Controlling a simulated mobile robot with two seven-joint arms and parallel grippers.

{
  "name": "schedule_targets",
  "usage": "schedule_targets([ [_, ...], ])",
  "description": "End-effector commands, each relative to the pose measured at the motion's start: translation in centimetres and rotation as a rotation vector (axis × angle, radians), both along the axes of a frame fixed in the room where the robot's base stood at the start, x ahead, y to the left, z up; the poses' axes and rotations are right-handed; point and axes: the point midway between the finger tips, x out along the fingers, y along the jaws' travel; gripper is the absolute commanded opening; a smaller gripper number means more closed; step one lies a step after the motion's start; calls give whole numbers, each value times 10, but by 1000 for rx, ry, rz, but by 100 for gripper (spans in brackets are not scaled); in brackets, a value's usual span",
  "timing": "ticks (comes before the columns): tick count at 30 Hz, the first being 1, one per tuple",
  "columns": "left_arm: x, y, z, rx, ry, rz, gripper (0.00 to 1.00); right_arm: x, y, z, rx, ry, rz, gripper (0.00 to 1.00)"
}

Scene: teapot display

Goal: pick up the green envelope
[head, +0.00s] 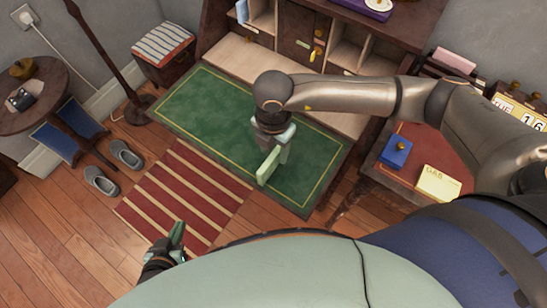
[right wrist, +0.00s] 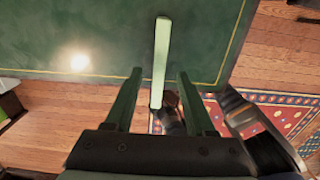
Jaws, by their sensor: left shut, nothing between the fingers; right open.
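The green envelope (head: 268,168) shows as a narrow pale-green strip at the green desk top (head: 215,110). In the right wrist view the envelope (right wrist: 161,45) looks thin, almost edge-on, and lies between my right fingers with a gap on each side. My right gripper (head: 279,150) is open, its two fingers (right wrist: 159,73) on either side of the strip. I cannot tell whether the envelope touches the desk. My left gripper (head: 178,236) is shut and empty, low at the left, over the edge of the striped rug and away from the desk.
The desk's pigeonholes (head: 262,15) stand behind. A side table at right holds a blue box (head: 396,152) and a yellow card (head: 438,184). A striped rug (head: 185,195), slippers (head: 102,181) and a striped stool (head: 163,45) are at left. The desk's left half is clear.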

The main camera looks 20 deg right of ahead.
Motion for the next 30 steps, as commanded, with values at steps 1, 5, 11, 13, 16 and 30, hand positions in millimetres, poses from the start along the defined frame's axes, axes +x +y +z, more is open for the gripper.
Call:
schedule_targets([
  [1,0,0,0,0,0,0,0,-1,0,-4,0,2,1,55],
  [5,0,0,1,-1,1,1,0,0,0,-13,0,4,1,55],
  [11,-1,0,5,0,2,1,0,2,-2,-43,1,4,1,55],
  [13,-1,0,4,0,2,1,0,2,-1,-51,3,3,1,55],
  [16,-1,0,4,0,2,1,0,2,-1,-58,4,2,2,55],
  [30,-1,0,4,0,3,1,0,2,-1,-59,5,1,2,28],
])
